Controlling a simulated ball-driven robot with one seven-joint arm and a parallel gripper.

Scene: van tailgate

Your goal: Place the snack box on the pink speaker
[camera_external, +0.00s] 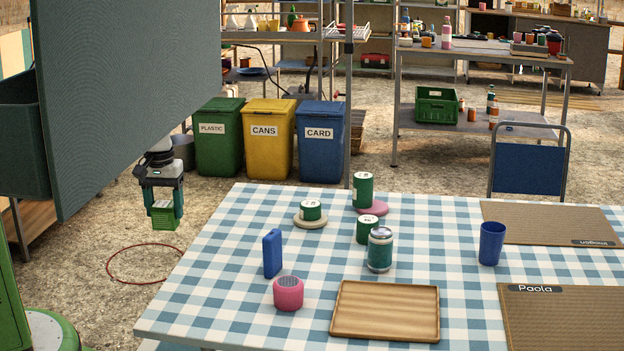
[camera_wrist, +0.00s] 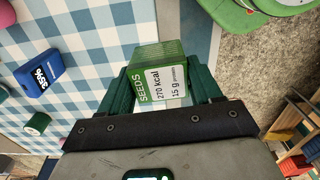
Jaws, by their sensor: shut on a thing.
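The snack box (camera_external: 165,217) is a small green box. In the wrist view its label reads SEEDS (camera_wrist: 160,84). My gripper (camera_external: 163,204) is shut on it, with a dark green finger on each side, and holds it in the air off the table's left edge. The pink speaker (camera_external: 288,293) is a short pink cylinder with a grey mesh top, standing upright near the table's front left. It is to the right of and apart from my gripper. A pink piece of it shows at the wrist view's top left corner (camera_wrist: 6,15). Its top is bare.
A blue box (camera_external: 272,253) stands upright just behind the speaker. A wooden tray (camera_external: 386,336) lies to its right. Several green cans, a green jar (camera_external: 380,250) and a blue cup (camera_external: 491,243) stand farther over the checked table (camera_external: 215,290). A large grey panel (camera_external: 130,80) hangs at upper left.

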